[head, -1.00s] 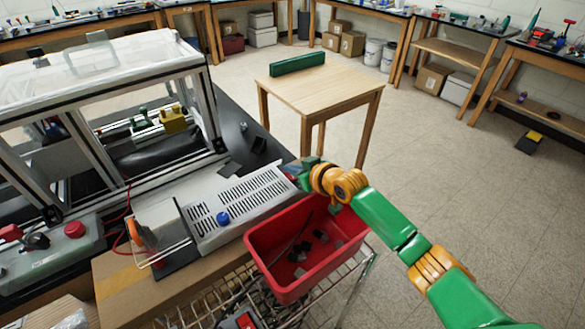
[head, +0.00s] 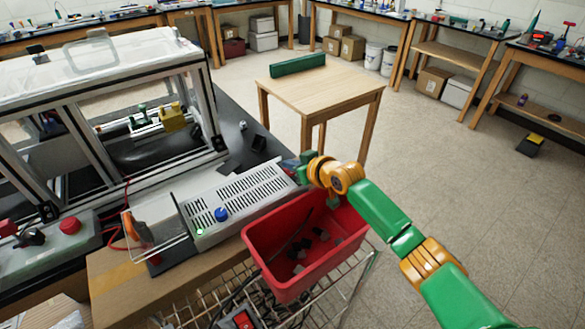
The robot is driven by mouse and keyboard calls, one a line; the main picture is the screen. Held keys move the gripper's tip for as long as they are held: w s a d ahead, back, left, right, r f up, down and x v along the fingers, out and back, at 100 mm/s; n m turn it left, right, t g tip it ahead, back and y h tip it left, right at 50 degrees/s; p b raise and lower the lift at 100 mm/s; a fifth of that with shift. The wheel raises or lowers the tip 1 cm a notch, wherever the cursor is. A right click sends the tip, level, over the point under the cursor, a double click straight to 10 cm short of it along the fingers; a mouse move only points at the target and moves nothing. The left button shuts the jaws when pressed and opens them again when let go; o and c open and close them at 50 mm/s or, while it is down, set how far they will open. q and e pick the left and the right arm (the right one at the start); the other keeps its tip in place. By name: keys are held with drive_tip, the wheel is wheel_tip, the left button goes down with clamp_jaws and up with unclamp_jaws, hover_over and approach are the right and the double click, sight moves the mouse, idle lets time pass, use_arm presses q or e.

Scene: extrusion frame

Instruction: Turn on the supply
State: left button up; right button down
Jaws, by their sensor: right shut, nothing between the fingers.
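The supply is a pale metal box with a slotted top (head: 240,196), lying on a cardboard box beside the framed enclosure. A blue knob (head: 221,214) and a small lit green light (head: 200,231) show at its near left end. My right gripper (head: 291,168) is at the far right end of the supply, close against it. It is shut with nothing held. Its fingertips are small and partly hidden, so contact cannot be told. The switch is not clearly seen. My left gripper is not in view.
A red bin (head: 262,262) with small dark parts stands on a wire cart (head: 345,275) below my right arm. A clear guard (head: 150,235) is at the supply's left end. A red button box (head: 69,226) is at far left. A wooden table (head: 325,88) stands behind.

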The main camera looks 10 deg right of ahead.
drive_tip(key=shift+w+a, duration=0.1)
drive_tip(key=shift+w, duration=0.2)
drive_tip(key=shift+w+a+r+b, duration=0.15)
drive_tip(key=shift+r+b, duration=0.05)
drive_tip(key=shift+b, duration=0.1)
wheel_tip(320, 180, up, 5)
drive_tip(key=p, duration=0.5)
drive_tip(key=shift+r, duration=0.2)
drive_tip(key=r+b+v, duration=0.1)
drive_tip(key=v, duration=0.8)
drive_tip(key=shift+w+r, duration=0.25)
drive_tip(key=shift+w, duration=0.05)
drive_tip(key=shift+a, duration=0.15)
drive_tip(key=shift+f, duration=0.1)
